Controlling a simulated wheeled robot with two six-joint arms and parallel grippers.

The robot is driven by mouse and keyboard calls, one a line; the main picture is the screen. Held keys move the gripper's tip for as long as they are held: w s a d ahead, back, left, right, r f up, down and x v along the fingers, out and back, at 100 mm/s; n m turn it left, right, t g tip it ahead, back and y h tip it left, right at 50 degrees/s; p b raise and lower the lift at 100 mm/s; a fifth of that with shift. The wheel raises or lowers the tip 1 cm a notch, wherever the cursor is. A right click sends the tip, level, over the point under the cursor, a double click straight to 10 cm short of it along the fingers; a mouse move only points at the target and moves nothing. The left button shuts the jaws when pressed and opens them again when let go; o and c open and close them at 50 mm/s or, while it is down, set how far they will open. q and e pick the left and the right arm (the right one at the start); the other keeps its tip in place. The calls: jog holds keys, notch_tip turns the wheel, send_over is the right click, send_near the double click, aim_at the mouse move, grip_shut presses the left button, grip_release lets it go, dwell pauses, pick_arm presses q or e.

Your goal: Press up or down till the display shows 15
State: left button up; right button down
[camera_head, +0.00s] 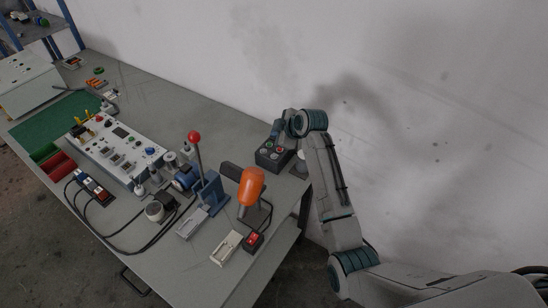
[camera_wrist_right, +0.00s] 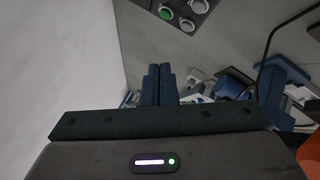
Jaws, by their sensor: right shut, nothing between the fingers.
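A dark button box (camera_head: 268,160) with small coloured buttons stands near the table's back right edge. My right gripper (camera_head: 276,133) is just above and behind it, partly covering it. In the right wrist view the gripper (camera_wrist_right: 158,85) is shut and empty. The button box (camera_wrist_right: 178,8) is at the top of that view, beyond the fingertips, with a green button (camera_wrist_right: 166,13) and pale round ones. A white control panel (camera_head: 105,150) with a small dark screen (camera_head: 120,132) lies left of centre; no digits are readable. I cannot identify the up and down buttons.
A pale wall (camera_head: 420,100) runs close behind my right arm. The table's back strip is clear.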

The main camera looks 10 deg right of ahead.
jog(key=b, duration=0.4)
send_over(274, 156)
jog(key=f, duration=0.5)
jog(key=shift+s+d+f, duration=0.2)
jog(key=shift+s+d, duration=0.1)
jog(key=shift+d, duration=0.05)
jog(key=shift+f+b, duration=0.4)
jog(key=shift+f, duration=0.45)
jog(key=shift+f, duration=0.15)
dwell(0.3)
jog(key=shift+f, duration=0.25)
jog(key=shift+f, duration=0.45)
dwell(0.8)
jog(key=shift+r, duration=0.1)
jog(key=shift+r+p, duration=0.7)
jog(key=shift+r, duration=0.05)
